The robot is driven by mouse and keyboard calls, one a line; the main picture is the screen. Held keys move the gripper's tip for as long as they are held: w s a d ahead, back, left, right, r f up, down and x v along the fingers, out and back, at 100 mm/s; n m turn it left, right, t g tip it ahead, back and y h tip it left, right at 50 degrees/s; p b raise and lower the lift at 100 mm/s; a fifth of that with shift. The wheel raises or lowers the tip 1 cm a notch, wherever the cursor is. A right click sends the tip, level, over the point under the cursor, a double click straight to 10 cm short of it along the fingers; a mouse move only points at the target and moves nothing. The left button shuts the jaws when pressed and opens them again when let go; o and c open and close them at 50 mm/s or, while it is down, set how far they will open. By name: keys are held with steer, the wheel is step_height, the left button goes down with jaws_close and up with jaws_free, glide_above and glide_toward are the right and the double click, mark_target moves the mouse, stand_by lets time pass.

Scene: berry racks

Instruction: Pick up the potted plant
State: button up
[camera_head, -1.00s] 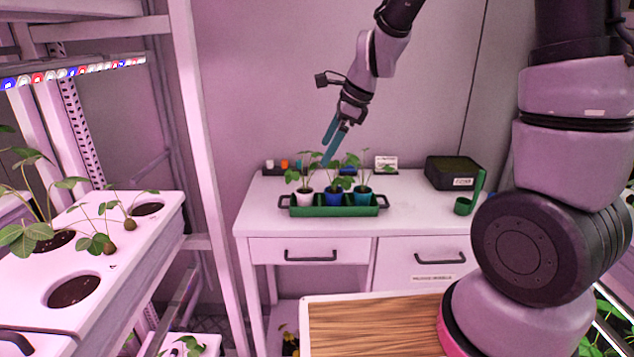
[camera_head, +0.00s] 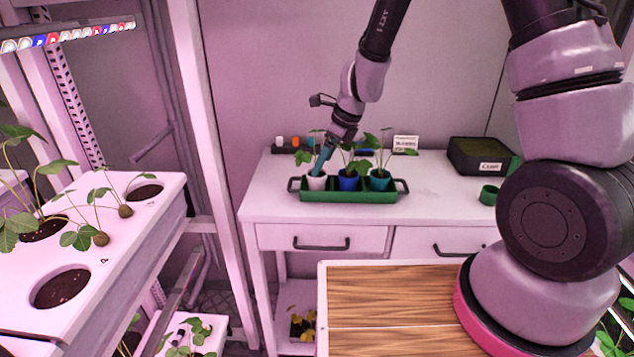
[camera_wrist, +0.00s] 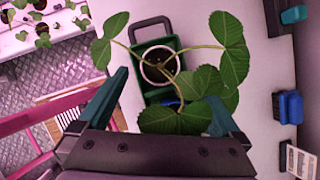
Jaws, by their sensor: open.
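Three potted plants stand in a row in a green tray (camera_head: 345,197) on the white desk. The left one is in a white pot (camera_head: 316,182), the middle one in a blue pot (camera_head: 348,182), the right one in a teal pot (camera_head: 380,180). My gripper (camera_head: 317,168) is open and points down at the white pot. In the wrist view the white pot (camera_wrist: 158,62) and its leaves (camera_wrist: 232,55) lie between and ahead of the open fingers of my gripper (camera_wrist: 165,98). Leaves partly hide the blue pot there. Whether the fingers touch the plant, I cannot tell.
A dark box (camera_head: 480,156) and a green cup (camera_head: 489,194) stand to the right on the desk. Small items and a label card (camera_head: 405,143) line its back. A white planter rack (camera_head: 110,245) is at left. A wooden-topped surface (camera_head: 390,300) is in front.

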mark_target(317, 183)
steer(key=shift+x, duration=1.95)
steer(key=c, duration=1.4)
steer(key=shift+c, duration=0.2)
